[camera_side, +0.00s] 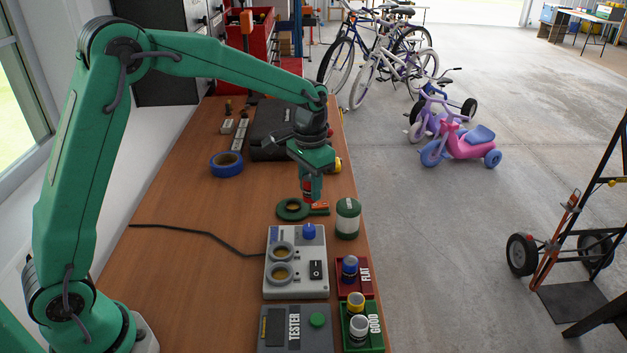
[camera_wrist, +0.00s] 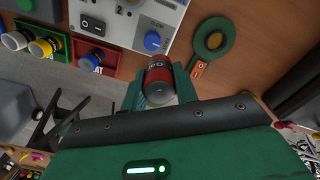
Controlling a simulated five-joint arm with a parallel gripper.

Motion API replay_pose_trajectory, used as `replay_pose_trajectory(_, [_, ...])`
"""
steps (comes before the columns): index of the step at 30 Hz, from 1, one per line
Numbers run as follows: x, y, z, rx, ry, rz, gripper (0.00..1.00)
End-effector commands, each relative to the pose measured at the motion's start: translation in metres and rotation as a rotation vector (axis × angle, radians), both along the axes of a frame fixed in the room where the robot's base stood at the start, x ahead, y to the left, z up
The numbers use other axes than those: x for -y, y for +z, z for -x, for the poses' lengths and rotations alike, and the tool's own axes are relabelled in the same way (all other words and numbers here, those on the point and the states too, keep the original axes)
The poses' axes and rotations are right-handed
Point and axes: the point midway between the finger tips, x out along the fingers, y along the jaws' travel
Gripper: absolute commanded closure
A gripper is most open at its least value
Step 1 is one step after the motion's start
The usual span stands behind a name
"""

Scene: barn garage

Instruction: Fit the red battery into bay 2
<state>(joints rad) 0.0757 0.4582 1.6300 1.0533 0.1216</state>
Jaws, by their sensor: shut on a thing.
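My gripper (camera_side: 311,180) is shut on the red battery (camera_side: 307,188) and holds it above the bench, close to the green ring. In the wrist view the red battery (camera_wrist: 159,76) sits between the two green fingers (camera_wrist: 158,90), its grey end toward the camera. The pale grey charger (camera_side: 296,290) stands nearer the side camera, with two round grey-rimmed bays, a far one (camera_side: 282,250) and a near one (camera_side: 281,274). Both look empty. The side view does not show which is bay 2. The charger's edge also shows in the wrist view (camera_wrist: 128,30), with a printed 2.
The charger has a blue knob (camera_side: 309,231) and a black switch (camera_side: 316,269). The FLAT tray (camera_side: 364,288) holds a blue battery; the GOOD tray (camera_side: 374,340) holds yellow and white ones. A tester (camera_side: 275,330), green ring (camera_side: 283,213), green-white canister (camera_side: 347,219) and blue tape (camera_side: 226,164) stand around.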

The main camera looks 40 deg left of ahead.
Motion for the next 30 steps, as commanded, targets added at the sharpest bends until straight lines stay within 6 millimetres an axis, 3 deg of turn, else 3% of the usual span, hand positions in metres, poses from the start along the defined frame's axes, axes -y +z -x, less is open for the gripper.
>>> replay_pose_trajectory(17, [0.000, 0.000, 0.002, 0.001, -0.001, 0.000, 0.97])
replay_pose_trajectory(23, [0.002, -0.003, 0.017, 0.000, -0.001, 0.000, 0.97])
replay_pose_trajectory(30, [0.004, -0.011, 0.052, 0.000, -0.002, 0.000, 0.97])
